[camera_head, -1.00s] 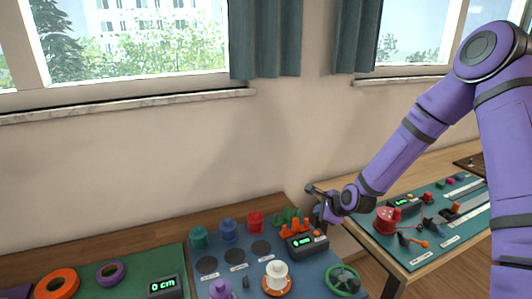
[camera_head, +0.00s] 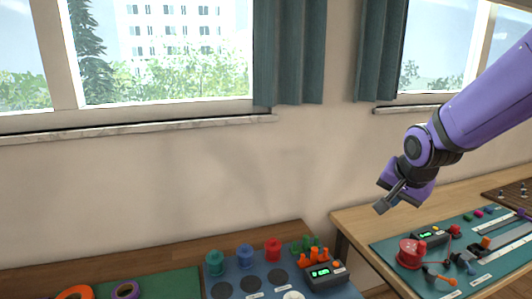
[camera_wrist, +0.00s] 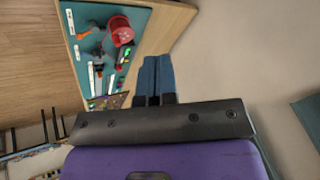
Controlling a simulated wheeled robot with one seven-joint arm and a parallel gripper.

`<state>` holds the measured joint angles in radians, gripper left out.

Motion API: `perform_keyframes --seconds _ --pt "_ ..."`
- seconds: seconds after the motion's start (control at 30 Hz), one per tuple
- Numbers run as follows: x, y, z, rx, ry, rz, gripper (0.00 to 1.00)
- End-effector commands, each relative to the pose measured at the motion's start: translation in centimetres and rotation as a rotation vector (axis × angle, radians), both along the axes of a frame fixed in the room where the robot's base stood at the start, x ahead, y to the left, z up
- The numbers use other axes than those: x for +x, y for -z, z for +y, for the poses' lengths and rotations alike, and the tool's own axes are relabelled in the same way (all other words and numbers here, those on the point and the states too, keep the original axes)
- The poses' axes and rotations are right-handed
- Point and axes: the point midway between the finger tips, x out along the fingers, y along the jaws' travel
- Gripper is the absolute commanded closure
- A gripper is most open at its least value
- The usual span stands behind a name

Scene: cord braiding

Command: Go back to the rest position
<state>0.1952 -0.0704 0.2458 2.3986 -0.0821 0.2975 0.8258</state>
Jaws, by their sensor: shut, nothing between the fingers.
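In the wrist view my gripper (camera_wrist: 154,62) shows as two dark blue fingers side by side with no gap, apart from everything. My purple arm reaches in from the right edge of the head view.
The right bench has a teal mat (camera_head: 393,256) with a red spool (camera_head: 411,253); this spool also shows in the wrist view (camera_wrist: 121,31). The left bench has a blue mat with green (camera_head: 215,262), blue (camera_head: 245,257) and red (camera_head: 273,250) pieces. Air around my gripper is clear.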

Motion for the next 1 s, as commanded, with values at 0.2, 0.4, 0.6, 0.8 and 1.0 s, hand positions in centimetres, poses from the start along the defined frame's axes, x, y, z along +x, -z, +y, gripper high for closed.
perform_keyframes --seconds 0.2,0.4,0.6,0.8,1.0 --pt "-5.7 -4.7 -0.5 -0.127 -0.152 0.014 1.00" --pt "-11.3 -7.8 -1.0 -0.213 -0.296 0.034 1.00" --pt "-17.1 -9.8 -1.3 -0.273 -0.451 0.047 1.00" --pt "-21.2 -10.6 -1.6 -0.304 -0.574 0.054 1.00" --pt "-22.6 -10.7 -1.7 -0.312 -0.620 0.056 1.00"
